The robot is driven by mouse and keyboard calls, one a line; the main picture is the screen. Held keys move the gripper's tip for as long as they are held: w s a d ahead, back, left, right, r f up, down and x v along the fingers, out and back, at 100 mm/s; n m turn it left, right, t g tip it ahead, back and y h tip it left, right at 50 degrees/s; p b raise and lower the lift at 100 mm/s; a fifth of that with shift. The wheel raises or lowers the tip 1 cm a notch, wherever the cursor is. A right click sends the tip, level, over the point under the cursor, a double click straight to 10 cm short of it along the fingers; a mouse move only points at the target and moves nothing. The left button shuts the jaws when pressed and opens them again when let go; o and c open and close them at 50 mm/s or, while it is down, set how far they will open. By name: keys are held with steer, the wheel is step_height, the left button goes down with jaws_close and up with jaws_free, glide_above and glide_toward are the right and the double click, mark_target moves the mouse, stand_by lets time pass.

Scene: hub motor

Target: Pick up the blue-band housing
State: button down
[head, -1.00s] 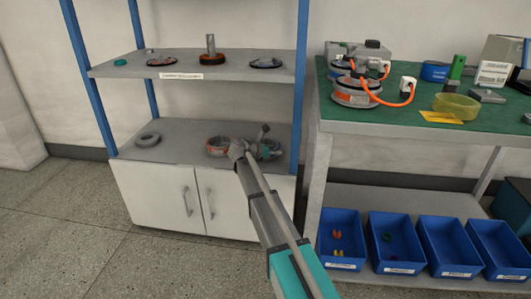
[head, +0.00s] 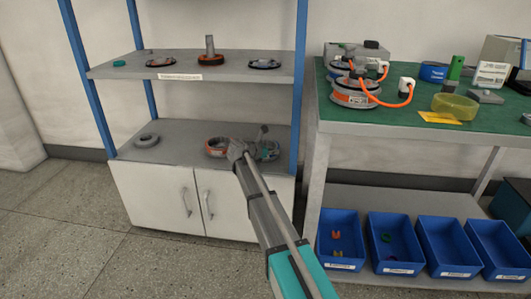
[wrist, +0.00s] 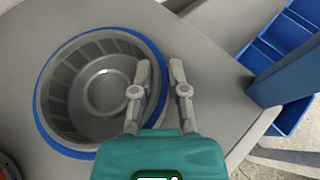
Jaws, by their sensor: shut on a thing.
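The blue-band housing (wrist: 60,125) is a round grey bowl-shaped part with ribs inside and a blue band around its rim. In the wrist view it stands upright on the grey shelf board. My gripper (wrist: 160,68) is shut on its right wall, one finger inside the rim and one outside. In the head view the housing (head: 273,154) is on the middle shelf at the right, largely hidden by my gripper and arm. I cannot tell any gap beneath it.
An orange-band housing (head: 215,147) stands close on the left. A blue shelf post (wrist: 285,87) is close on the right. A grey ring (head: 147,140) lies at the shelf's left. The upper shelf (head: 130,68) holds several parts. A green-topped workbench (head: 400,118) stands right.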

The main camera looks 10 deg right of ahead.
steer(key=shift+r, duration=0.2)
step_height(320, 180, up, 10)
steer(key=p, duration=1)
steer(key=shift+f, duration=0.25)
steer(key=shift+r, duration=0.15)
stand_by(0.5)
